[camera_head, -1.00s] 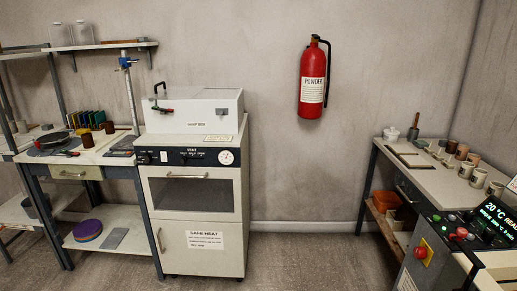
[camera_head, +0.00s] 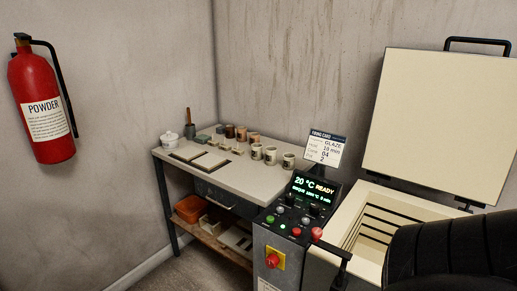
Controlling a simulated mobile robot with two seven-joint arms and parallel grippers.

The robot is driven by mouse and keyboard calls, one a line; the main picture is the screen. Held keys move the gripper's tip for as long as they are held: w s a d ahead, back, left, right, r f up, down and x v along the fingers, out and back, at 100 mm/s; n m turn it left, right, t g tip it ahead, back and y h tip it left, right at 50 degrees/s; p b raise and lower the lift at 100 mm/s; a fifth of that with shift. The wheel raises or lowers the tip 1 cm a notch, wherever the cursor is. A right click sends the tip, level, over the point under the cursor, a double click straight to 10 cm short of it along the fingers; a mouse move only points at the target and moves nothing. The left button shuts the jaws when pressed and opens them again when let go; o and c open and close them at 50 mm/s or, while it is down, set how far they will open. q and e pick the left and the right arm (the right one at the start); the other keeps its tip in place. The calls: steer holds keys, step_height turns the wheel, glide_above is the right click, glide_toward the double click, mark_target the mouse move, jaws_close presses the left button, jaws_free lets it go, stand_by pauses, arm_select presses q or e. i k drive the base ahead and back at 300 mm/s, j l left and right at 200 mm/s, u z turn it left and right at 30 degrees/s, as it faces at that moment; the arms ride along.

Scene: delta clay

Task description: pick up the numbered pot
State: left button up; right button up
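Several small pots stand in a group on the corner table. Three pale pots with dark marks on their fronts stand nearest the kiln: a left one (camera_head: 256,152), a middle one (camera_head: 270,156) and a right one (camera_head: 288,161). The marks are too small to read, so I cannot tell which pot is numbered. Brown and reddish pots (camera_head: 242,134) stand behind them. Neither of my grippers can be made out in the head view.
A large dark shape covers the lower right corner.

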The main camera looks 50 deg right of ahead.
mark_target(257, 152)
steer(key=i+z, duration=0.35)
steer(key=i, duration=0.25)
steer(key=i+j+z, duration=0.1)
steer(key=i+z, duration=0.2)
steer(key=i, duration=0.3)
steer(key=i+z, duration=0.4)
steer(key=i, duration=0.15)
steer(key=i+j+z, duration=0.2)
steer(key=i+z, duration=0.15)
steer(key=i, duration=0.15)
